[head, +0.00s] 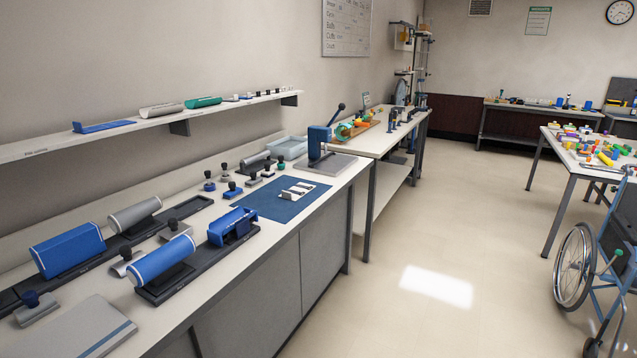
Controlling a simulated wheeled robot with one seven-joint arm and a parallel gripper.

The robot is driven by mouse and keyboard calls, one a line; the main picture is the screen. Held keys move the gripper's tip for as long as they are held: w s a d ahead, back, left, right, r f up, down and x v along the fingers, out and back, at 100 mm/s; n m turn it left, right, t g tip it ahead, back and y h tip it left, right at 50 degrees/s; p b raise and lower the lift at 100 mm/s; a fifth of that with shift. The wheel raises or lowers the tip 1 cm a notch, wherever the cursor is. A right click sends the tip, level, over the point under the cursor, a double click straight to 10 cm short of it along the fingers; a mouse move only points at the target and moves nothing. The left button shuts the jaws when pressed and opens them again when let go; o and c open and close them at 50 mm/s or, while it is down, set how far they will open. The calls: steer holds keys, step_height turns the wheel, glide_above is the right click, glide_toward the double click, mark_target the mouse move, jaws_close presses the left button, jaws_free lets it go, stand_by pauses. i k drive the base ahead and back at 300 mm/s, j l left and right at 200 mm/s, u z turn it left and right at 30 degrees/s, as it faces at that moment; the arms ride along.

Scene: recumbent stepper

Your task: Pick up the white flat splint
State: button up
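A flat blue piece (103,127) lies on the wall shelf, beside a light grey rounded piece (161,111) and a green one (203,102). My gripper is not in view.
The workbench (215,290) holds blue and grey rolls on dark bases, several black-knobbed stamps, a grey-blue tray (287,147) and a blue lever press (320,145). A wheelchair (590,265) stands at the right. The floor (400,245) between is clear.

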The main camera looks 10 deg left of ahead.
mark_target(300, 190)
steer(key=i+u, duration=0.1)
steer(key=i, duration=0.75)
steer(key=i+l+u, duration=0.1)
steer(key=i, duration=0.75)
steer(key=i+l+u, duration=0.1)
steer(key=i+u, duration=0.3)
steer(key=i+l+u, duration=0.2)
steer(key=u, duration=0.2)
steer(key=i+l+u, duration=0.25)
steer(key=u, duration=0.15)
steer(key=i+l+u, duration=0.2)
steer(key=l+u, duration=0.2)
